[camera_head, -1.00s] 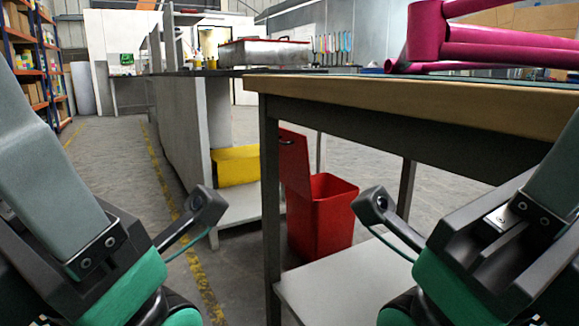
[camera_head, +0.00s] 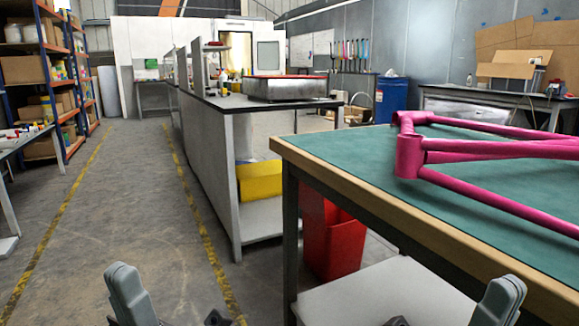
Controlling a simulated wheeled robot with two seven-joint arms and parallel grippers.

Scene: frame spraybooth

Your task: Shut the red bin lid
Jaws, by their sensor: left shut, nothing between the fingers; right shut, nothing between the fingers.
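The red bin (camera_head: 337,245) stands on the floor beyond the near workbench, beside its dark leg. Its lid (camera_head: 312,203) stands up at the bin's left side, open and tilted steeply. The bench edge hides much of the bin's top and part of the lid. Parts of my two arms show at the bottom edge, left and right of the middle.
The near workbench (camera_head: 340,160) carries a pink bicycle frame (camera_head: 480,155); its pale lower shelf (camera_head: 375,295) lies in front of the bin. A grey bench (camera_head: 232,105) with a yellow box (camera_head: 260,181) stands behind. The floor aisle (camera_head: 120,200) on the left is clear.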

